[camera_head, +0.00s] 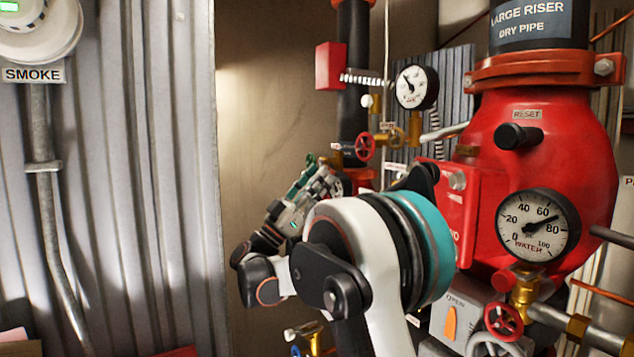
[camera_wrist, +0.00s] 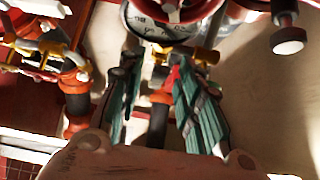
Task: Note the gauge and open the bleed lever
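The large gauge (camera_head: 538,228), marked WATER, is on the red valve body at right; its needle points between 60 and 80. A smaller white gauge (camera_head: 416,87) is higher, beside the dark pipe; its reading is too small to tell. A gauge face also shows, partly cut off, in the wrist view (camera_wrist: 158,24). My gripper (camera_head: 325,178) is near the dark pipe, below the small gauge and left of the valve body. In the wrist view, its teal fingers (camera_wrist: 157,72) are apart, with brass fittings beyond them. I cannot tell which part is the bleed lever.
The red valve body (camera_head: 560,130) fills the right side. A small red handwheel (camera_head: 365,146) sits by the dark pipe, and another (camera_head: 502,320) at lower right. An orange handle (camera_head: 450,323) is on a grey box marked OPEN. A corrugated wall (camera_head: 130,180) stands left.

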